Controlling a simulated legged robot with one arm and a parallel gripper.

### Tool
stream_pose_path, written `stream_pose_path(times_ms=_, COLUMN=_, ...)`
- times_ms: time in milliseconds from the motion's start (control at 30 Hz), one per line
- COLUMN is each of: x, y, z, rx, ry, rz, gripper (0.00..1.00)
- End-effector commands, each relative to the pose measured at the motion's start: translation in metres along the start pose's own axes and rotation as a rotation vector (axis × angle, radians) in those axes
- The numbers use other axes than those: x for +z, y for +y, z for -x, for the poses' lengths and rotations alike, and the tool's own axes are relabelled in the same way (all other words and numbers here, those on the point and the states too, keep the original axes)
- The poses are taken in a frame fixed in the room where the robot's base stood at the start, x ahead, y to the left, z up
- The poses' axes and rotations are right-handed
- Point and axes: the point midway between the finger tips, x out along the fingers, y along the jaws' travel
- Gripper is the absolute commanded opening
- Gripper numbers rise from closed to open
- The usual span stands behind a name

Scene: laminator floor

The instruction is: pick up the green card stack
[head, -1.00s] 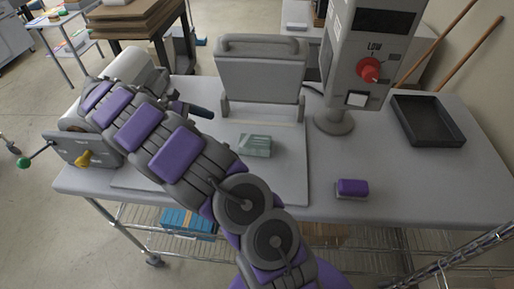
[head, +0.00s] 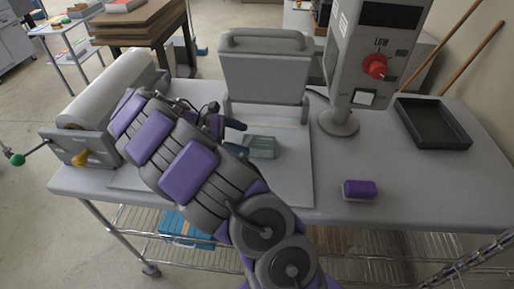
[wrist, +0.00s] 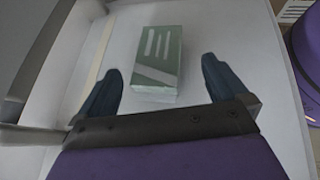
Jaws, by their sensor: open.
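The green card stack (head: 262,146) is a small pale-green block lying on the light grey board (head: 290,180) on the table. In the wrist view the stack (wrist: 158,62) shows white stripes on top and lies just beyond and between my two dark fingertips. My gripper (wrist: 158,88) is open and empty, with a finger toward either side of the stack. In the head view my arm hides most of my gripper (head: 236,138), which is close to the left side of the stack.
A grey upright guard (head: 264,68) stands behind the stack. A post-mounted control box (head: 372,60) with a red knob is to the right. A purple-topped block (head: 360,189) and a black tray (head: 432,122) are on the right. A roller machine (head: 105,95) is at left.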

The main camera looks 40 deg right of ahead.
Motion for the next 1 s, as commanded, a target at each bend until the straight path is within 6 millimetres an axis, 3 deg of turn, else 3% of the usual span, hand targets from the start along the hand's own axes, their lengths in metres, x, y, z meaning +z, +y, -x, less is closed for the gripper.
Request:
stream_pose_path(times_ms=200, x=0.001, y=0.003, z=-0.037, rx=-0.006, ry=0.000, rz=0.002, gripper=1.00)
stream_pose_path(times_ms=467, x=0.001, y=0.003, z=-0.039, rx=-0.001, ry=0.001, rz=0.001, gripper=1.00)
stream_pose_path(times_ms=1000, x=0.001, y=0.004, z=-0.039, rx=-0.002, ry=0.002, rz=0.001, gripper=0.49)
